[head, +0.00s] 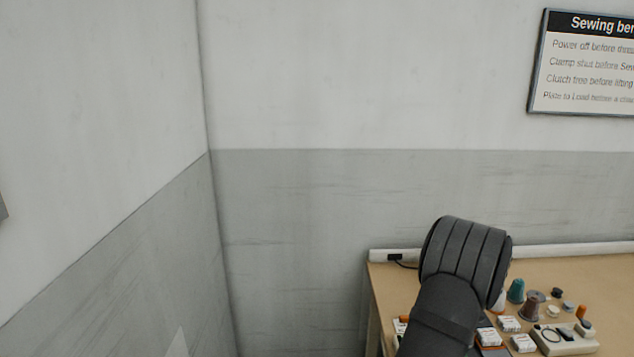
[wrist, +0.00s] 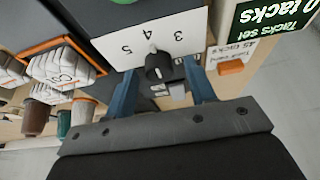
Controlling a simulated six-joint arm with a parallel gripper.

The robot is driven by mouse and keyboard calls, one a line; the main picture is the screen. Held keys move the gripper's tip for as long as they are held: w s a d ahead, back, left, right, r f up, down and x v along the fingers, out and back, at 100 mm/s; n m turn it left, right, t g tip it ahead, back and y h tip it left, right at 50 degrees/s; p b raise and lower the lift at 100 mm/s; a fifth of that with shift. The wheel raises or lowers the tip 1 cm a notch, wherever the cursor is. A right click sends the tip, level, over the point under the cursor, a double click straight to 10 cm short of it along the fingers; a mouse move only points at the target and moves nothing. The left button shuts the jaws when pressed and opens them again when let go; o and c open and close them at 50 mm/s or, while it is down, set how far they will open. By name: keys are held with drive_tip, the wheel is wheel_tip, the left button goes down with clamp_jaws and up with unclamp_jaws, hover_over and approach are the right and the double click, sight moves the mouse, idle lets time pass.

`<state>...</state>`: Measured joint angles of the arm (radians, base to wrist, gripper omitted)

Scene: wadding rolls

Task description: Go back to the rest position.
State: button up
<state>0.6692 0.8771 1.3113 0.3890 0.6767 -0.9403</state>
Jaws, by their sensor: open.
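In the wrist view my gripper (wrist: 158,68) shows two blue fingers spread apart with nothing held. A black knob (wrist: 160,67) on a white dial plate (wrist: 112,46) marked 3, 4 and 5 appears in the gap between the fingertips. I see space on both sides of the knob, but cannot tell how far off it is in depth. In the head view only my dark arm shows over the bench's left part, and my gripper is out of sight.
The tan bench (head: 385,290) fills the lower right, against the wall. Spools (head: 516,291), small white boxes (head: 509,324) and a pale device (head: 565,342) crowd it. In the wrist view, an orange-edged rack of labelled packs (wrist: 58,68) and a green-white tacks box (wrist: 265,30) flank the dial.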

drive_tip(key=v, duration=1.7)
drive_tip(key=x, duration=1.7)
drive_tip(key=shift+f, duration=0.15)
drive_tip(key=shift+a+m, duration=0.1)
drive_tip(key=shift+m, duration=0.5)
drive_tip(key=shift+m+h, duration=1)
drive_tip(key=shift+m, duration=1)
drive_tip(key=shift+w+a+m+g+h, duration=0.1)
drive_tip(key=shift+m+g+h, duration=0.5)
drive_tip(key=shift+m, duration=1.3)
drive_tip(key=shift+v, duration=1.55)
drive_tip(key=shift+c, duration=0.2)
